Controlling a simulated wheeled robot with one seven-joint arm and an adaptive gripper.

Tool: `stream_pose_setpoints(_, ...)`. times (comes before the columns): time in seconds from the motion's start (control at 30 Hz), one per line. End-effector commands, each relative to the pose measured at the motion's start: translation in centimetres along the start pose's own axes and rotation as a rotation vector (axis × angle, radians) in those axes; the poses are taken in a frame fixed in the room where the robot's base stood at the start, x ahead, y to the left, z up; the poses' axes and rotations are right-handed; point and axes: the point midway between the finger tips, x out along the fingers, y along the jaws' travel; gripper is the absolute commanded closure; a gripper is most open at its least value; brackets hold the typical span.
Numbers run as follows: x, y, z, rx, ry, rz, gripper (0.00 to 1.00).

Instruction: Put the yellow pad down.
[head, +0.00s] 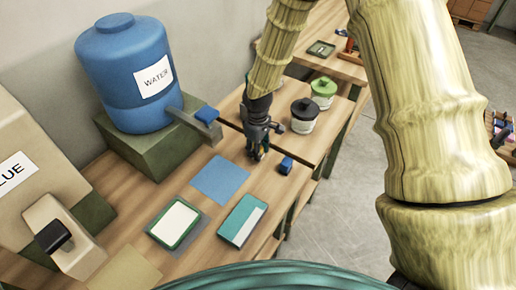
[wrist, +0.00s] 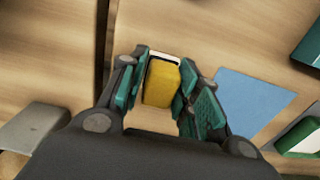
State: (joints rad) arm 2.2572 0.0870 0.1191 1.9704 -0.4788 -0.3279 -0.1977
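The yellow pad (wrist: 161,84), with a pale edge along its top, sits between the teal-padded fingers of my gripper (wrist: 160,90) in the wrist view. The fingers press against its two sides. In the head view my gripper (head: 258,143) points down over the wooden table, just beyond the blue square mat (head: 220,180). The yellow pad cannot be made out there. I cannot tell whether its underside touches the table.
A small blue block (head: 286,166) lies right of my gripper. Jars with black (head: 303,119) and green (head: 323,92) lids stand beyond. Left are a blue water tank (head: 126,70) and its grey tap (head: 200,128). A tan square (head: 125,270) is at front left.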

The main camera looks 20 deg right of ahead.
Motion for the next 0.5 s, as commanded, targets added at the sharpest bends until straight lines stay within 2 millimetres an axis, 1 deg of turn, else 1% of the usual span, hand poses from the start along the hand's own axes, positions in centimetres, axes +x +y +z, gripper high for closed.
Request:
stream_pose_setpoints(0.07,0.03,-0.03,0.03,0.0,-0.001,0.0,0.51)
stream_pose_setpoints(0.3,0.01,-0.02,0.03,0.0,0.0,0.0,0.51)
stream_pose_setpoints(0.5,-0.6,0.03,-0.04,0.001,0.002,0.001,0.51)
